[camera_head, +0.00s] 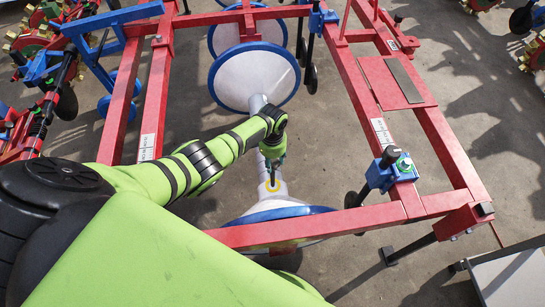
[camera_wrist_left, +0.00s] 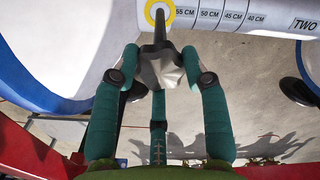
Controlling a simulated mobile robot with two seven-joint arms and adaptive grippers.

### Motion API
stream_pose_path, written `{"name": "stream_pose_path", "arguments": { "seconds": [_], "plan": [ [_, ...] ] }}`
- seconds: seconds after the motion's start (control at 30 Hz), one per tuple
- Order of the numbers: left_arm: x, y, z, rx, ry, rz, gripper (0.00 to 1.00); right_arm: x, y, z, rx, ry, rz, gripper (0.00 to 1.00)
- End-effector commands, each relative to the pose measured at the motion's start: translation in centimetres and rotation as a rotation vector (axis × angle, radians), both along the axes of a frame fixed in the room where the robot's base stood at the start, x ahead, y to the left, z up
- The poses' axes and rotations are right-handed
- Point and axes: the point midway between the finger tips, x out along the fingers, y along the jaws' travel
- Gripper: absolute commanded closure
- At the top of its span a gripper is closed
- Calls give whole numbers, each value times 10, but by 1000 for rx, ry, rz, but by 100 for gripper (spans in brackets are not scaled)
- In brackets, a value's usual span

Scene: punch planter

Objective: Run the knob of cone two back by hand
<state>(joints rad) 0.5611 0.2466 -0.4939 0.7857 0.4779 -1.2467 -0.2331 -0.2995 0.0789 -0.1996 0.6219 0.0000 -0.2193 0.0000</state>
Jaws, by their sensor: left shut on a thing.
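In the left wrist view a white tube marked TWO (camera_wrist_left: 236,15) carries a scale in centimetres. A dark stem stands in a yellow ring (camera_wrist_left: 149,13) by the 55 CM mark. A grey lobed knob (camera_wrist_left: 163,72) is on the stem's near end. My left gripper (camera_wrist_left: 160,62), with teal fingers, is shut on the knob. In the head view my left gripper (camera_head: 272,152) reaches down over the tube (camera_head: 265,170), just above the yellow ring (camera_head: 273,185). The fingers hide the knob there. My right gripper is in neither view.
Red frame beams (camera_head: 440,150) surround the tube. A white cone with a blue rim (camera_head: 255,77) stands beyond, and another cone (camera_head: 275,212) is partly hidden by the front beam (camera_head: 310,228). A blue bracket (camera_head: 390,172) sits on the right beam. Concrete floor shows below.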

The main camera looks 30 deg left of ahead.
Motion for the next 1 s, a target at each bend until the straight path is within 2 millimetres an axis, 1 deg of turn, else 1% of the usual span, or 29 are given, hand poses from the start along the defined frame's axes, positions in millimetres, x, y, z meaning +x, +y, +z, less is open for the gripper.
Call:
{"name": "stream_pose_path", "arguments": {
  "seconds": [0.03,0.27,0.3,0.33,0.37,0.77,0.87,1.0],
  "plan": [
    [-2,-1,-2,-1,6,1,88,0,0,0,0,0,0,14],
    [-2,-1,-2,-1,6,0,88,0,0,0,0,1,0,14],
    [-2,-1,-2,-1,6,0,47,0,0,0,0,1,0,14],
    [-2,-1,-2,-1,6,-1,35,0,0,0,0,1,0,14],
    [-2,-1,-2,-1,6,-1,31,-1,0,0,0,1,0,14],
    [0,0,2,-1,1,-1,31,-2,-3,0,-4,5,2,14],
    [0,0,8,-1,-1,-1,31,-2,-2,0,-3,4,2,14],
    [0,0,25,-1,-3,-2,31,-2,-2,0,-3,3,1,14]
  ]
}}
